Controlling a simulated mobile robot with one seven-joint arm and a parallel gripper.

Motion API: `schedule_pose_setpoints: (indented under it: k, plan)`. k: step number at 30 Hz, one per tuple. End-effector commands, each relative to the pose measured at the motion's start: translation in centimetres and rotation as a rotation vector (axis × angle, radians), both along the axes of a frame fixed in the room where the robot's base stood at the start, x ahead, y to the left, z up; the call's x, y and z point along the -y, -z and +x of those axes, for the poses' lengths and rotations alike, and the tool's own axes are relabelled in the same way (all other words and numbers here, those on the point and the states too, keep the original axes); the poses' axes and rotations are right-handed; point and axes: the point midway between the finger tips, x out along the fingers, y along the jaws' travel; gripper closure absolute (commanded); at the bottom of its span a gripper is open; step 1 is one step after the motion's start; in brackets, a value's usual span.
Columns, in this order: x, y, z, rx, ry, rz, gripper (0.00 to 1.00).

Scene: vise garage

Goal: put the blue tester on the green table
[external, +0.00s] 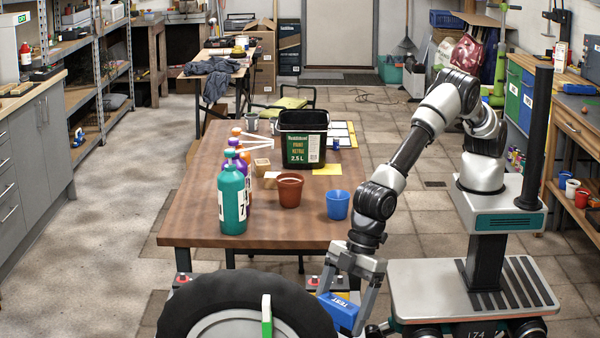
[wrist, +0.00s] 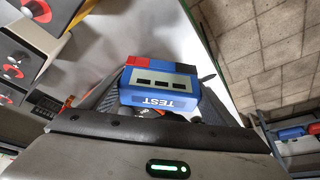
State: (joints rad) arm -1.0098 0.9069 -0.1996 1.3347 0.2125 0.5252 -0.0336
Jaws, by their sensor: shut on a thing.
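The blue tester (external: 340,313), a box marked TEST, hangs low in front of the brown table. My gripper (external: 352,288) points down and is shut on it. In the wrist view the tester (wrist: 160,98) sits between the dark fingers of my gripper (wrist: 155,85), with red and black parts along its far edge. What lies directly below it is hidden. I cannot make out a clearly green table. A green-topped piece of furniture (external: 290,103), perhaps a chair, stands behind the brown table, partly hidden.
The brown table (external: 205,215) carries bottles, cups, a brown pot (external: 289,190), a blue cup (external: 337,206) and a black bucket (external: 303,140). A large tyre (external: 190,305) stands in front, close left of the tester. Devices with red knobs (external: 314,281) sit behind it.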

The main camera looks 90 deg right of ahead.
Motion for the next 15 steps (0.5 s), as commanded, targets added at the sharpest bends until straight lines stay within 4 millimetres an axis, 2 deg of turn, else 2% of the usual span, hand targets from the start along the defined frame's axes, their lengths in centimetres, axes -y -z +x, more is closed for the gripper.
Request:
schedule_pose_setpoints:
  k: [15]
  plan:
    - [0.1,5.5,0.0,0.0,0.0,0.0,0.5]
